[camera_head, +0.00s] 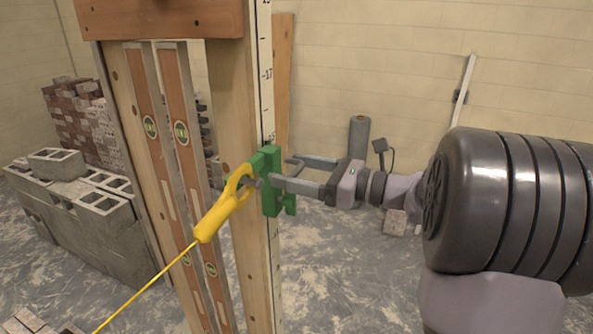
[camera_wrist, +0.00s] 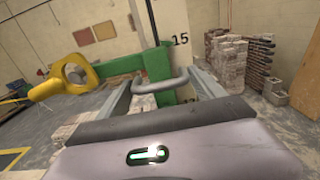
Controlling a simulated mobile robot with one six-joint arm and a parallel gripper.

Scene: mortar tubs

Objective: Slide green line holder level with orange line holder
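The green line holder (camera_head: 271,182) sits on the edge of an upright wooden post with a numbered scale strip (camera_head: 266,75). A yellow hook (camera_head: 225,205) is looped on its arm, with a taut yellow line running down to the lower left. In the wrist view the green holder (camera_wrist: 158,66) stands just beyond and between my fingers, and the yellow hook (camera_wrist: 65,77) is at left. My gripper (camera_head: 283,172) is at the holder's right side with its fingers spread apart; the near fingertip overlaps the green body, contact unclear. I see no orange line holder in either view.
Two spirit levels (camera_head: 180,130) hang left of the post. A wooden crosspiece (camera_head: 160,18) spans the top. Grey blocks (camera_head: 85,215) and bricks are stacked at left. The wrist view shows brick stacks (camera_wrist: 228,62) at right.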

